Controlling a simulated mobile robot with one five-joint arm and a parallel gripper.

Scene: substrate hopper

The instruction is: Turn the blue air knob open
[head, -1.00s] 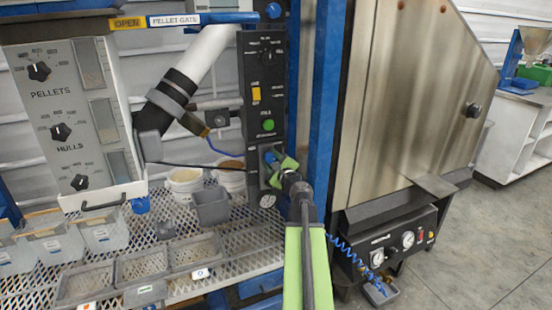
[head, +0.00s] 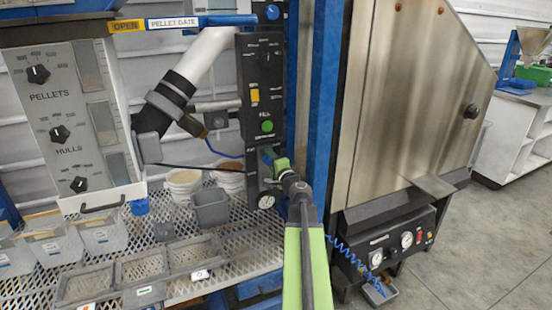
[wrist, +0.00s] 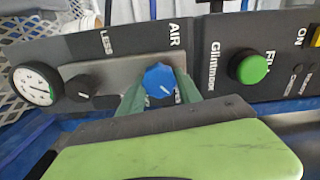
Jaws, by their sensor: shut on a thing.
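The blue air knob (wrist: 160,80) sits on the dark control panel beside the word AIR in the wrist view, with a short white pointer line on its face. In the head view a little of the knob (head: 267,156) shows low on the panel. My gripper (wrist: 161,88) has its green fingers on either side of the knob, shut on it. In the head view my gripper (head: 276,161) reaches the panel from the lower right and partly hides the knob. The label below the knob is partly covered by a finger.
A black knob (wrist: 84,88) and a round gauge (wrist: 36,84) lie left of the blue knob in the wrist view. A green button (wrist: 250,67) lies to the right. A blue post (head: 317,110) stands right of the panel in the head view.

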